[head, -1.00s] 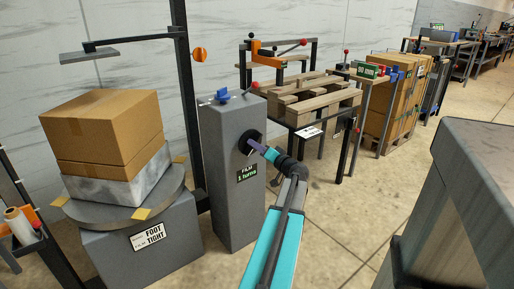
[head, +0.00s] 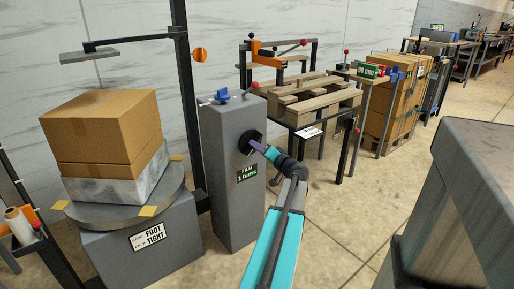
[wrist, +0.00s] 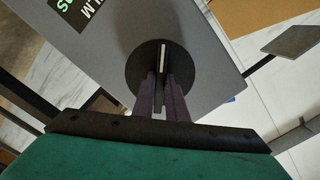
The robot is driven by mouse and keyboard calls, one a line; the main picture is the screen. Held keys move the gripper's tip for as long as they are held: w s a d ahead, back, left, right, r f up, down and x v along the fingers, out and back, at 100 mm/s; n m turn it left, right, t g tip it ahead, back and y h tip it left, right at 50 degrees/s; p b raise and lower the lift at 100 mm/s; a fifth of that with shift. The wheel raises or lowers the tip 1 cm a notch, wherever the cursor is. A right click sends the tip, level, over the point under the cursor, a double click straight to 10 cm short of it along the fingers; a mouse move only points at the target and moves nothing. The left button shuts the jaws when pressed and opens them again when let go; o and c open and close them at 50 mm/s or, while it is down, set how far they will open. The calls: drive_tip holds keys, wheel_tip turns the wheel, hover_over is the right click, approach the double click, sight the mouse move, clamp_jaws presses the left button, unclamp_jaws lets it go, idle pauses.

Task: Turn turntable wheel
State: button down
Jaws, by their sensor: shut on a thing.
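The turntable wheel is a dark round disc (head: 250,142) on the side of a grey pillar (head: 226,170). In the wrist view the disc (wrist: 134,68) is close, with a narrow pale-edged bar across its middle. My gripper (head: 258,147) reaches the wheel from the lower right. In the wrist view its purple fingers (wrist: 162,85) are shut on that bar. The fingers hide part of the bar. The turntable (head: 95,213) stands left of the pillar and carries stacked brown boxes (head: 105,125), with silvery film around the bottom.
A small FILM turns display (head: 246,173) is on the pillar below the wheel. A blue knob (head: 222,95) is on its top. A dark mast (head: 187,100) stands behind. A pallet (head: 312,95) rests on a bench at the back. A grey block (head: 480,170) stands at right, with clear floor between.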

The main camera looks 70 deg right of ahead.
drive_tip(key=shift+s+m, duration=0.1)
drive_tip(key=shift+m, duration=1.3)
drive_tip(key=c, duration=1.8)
unclamp_jaws()
drive_tip(key=p+v, duration=0.1)
drive_tip(key=v, duration=1.2)
drive_tip(key=shift+s+a, duration=0.2)
drive_tip(key=shift+s, duration=0.15)
drive_tip(key=shift+f, duration=0.15)
